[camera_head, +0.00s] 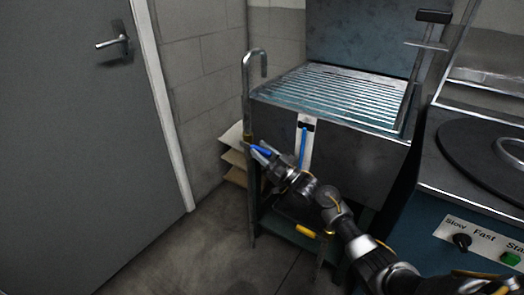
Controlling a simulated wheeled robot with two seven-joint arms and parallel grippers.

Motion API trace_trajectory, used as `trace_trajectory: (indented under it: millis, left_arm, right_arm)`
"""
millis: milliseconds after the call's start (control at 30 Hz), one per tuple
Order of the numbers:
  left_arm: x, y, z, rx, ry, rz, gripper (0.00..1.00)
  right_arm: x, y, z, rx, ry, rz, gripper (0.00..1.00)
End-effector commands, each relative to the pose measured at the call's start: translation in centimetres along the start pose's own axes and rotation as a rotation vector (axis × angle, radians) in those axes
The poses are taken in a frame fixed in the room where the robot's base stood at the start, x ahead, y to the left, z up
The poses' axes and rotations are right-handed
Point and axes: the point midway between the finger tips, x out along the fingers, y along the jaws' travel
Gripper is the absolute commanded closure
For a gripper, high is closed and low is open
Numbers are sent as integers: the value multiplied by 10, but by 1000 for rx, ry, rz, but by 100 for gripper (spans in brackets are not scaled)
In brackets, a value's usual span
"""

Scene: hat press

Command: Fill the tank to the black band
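The tank (351,165) is a grey metal box with a slatted grate on top. On its front is a white gauge strip (297,136) with a black band (308,126) near the top. A blue column (303,147) on the strip reaches up close to just under the band. A bent metal pipe (247,97) rises at the tank's left corner and hooks over its edge, with a brass fitting (247,139) low on it. My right gripper (259,151), with blue fingertips, is at this fitting. Whether it grips anything is too small to tell. My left gripper is out of view.
A yellow handle (306,231) sits below the tank. Shelves with flat boards (235,158) stand behind the pipe. A machine with a round black plate (488,150), a knob (462,242) and a green button (510,258) is at right. The floor at left is clear before a grey door (75,150).

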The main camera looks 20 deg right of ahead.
Motion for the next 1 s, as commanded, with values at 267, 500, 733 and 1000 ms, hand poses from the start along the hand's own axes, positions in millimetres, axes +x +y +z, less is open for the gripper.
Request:
trace_trajectory:
  millis: [267,500,733,1000]
  left_arm:
    - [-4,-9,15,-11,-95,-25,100]
    - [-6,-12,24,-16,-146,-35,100]
    - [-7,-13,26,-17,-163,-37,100]
    - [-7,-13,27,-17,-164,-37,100]
  right_arm:
    - [-50,0,0,-1,-5,1,60]
    - [-90,1,1,0,-3,2,60]
    - [-104,1,0,0,-1,1,60]
    - [-104,1,0,-1,0,1,60]
